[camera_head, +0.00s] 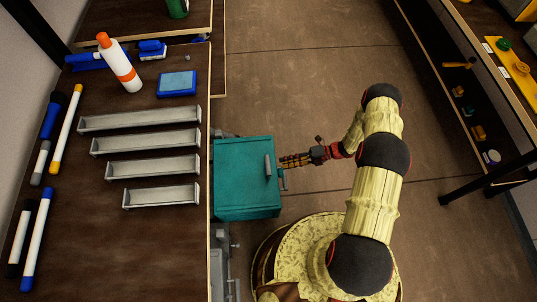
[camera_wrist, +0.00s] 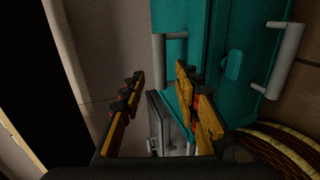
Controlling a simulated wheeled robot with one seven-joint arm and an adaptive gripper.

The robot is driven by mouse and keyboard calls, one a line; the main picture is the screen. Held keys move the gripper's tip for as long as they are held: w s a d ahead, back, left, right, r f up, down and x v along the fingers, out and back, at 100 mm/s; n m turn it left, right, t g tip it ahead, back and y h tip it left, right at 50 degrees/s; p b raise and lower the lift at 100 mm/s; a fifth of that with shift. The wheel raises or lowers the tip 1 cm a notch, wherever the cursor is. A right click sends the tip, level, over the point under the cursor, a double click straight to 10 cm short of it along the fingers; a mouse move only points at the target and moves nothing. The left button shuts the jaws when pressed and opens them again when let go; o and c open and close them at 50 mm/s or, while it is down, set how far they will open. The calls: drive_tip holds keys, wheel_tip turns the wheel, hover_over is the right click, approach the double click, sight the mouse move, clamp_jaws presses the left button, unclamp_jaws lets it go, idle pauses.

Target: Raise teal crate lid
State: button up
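The teal crate (camera_head: 240,200) stands against the right side of the workbench, its lid (camera_head: 235,155) looking shut. A grey bar handle (camera_head: 267,166) is on the lid near its right edge, and a second grey bar (camera_head: 284,180) is on the crate's right side. My gripper (camera_head: 284,162) is just right of the lid handle, fingers pointing left. In the wrist view the teal crate (camera_wrist: 237,25) fills the upper right, with one grey bar (camera_wrist: 158,50) ahead of the spread fingers (camera_wrist: 160,72) and another bar (camera_wrist: 285,62) at right. Nothing is between the fingers.
The workbench (camera_head: 90,255) holds several grey trays (camera_head: 140,120), markers (camera_head: 37,245), a white-orange bottle (camera_head: 120,65) and a blue eraser (camera_head: 177,84). A shelf (camera_head: 480,70) with small yellow items stands at right. The floor (camera_head: 290,80) between is clear.

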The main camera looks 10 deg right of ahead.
drive_tip(key=shift+x, duration=3.9)
drive_tip(key=c, duration=0.8)
clamp_jaws()
